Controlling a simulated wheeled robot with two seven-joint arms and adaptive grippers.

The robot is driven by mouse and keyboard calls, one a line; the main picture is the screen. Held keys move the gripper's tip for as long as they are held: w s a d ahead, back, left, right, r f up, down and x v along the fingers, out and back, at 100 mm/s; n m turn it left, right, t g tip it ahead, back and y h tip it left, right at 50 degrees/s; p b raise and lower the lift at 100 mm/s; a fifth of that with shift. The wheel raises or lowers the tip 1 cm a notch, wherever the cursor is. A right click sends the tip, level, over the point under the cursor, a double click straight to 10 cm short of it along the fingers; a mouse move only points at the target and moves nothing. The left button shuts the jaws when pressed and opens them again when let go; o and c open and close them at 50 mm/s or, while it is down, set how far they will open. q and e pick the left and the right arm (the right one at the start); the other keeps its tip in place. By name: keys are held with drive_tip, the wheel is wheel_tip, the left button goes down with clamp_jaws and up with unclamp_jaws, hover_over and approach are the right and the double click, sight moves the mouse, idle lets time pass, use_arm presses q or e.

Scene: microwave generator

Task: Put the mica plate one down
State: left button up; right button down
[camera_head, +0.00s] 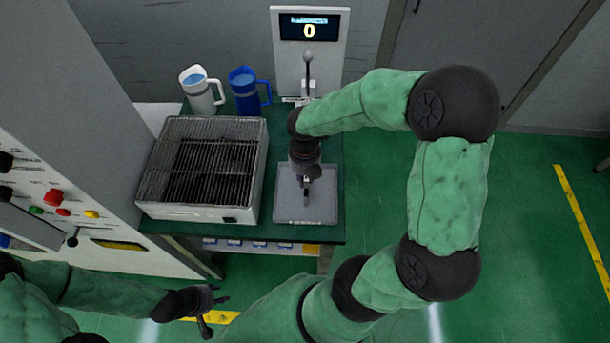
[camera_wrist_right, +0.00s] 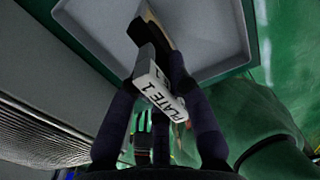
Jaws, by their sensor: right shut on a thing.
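My right gripper (camera_head: 305,178) is shut on the mica plate one, over the grey tray (camera_head: 308,213) at the right end of the green table. In the right wrist view the plate (camera_wrist_right: 160,90) shows a white end labelled "PLATE 1", between the dark fingers of the right gripper (camera_wrist_right: 162,62). The tray's pale floor (camera_wrist_right: 205,30) lies beyond the fingertips. I cannot tell whether the plate touches the tray. In the head view the plate is mostly hidden by the gripper. My left gripper (camera_head: 215,305) is open and empty, low at the left, away from the table.
A wire-topped metal box (camera_head: 205,170) stands left of the tray. A white jug (camera_head: 201,92) and a blue jug (camera_head: 246,92) stand behind it. A panel with a display (camera_head: 310,28) reading 0 rises behind the tray. A control cabinet (camera_head: 60,190) is at the left.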

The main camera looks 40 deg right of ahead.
drive_tip(key=c, duration=1.2)
unclamp_jaws()
drive_tip(key=shift+o, duration=0.2)
wheel_tip(320, 180, up, 13)
drive_tip(key=p, duration=0.3)
drive_tip(key=shift+f, duration=0.2)
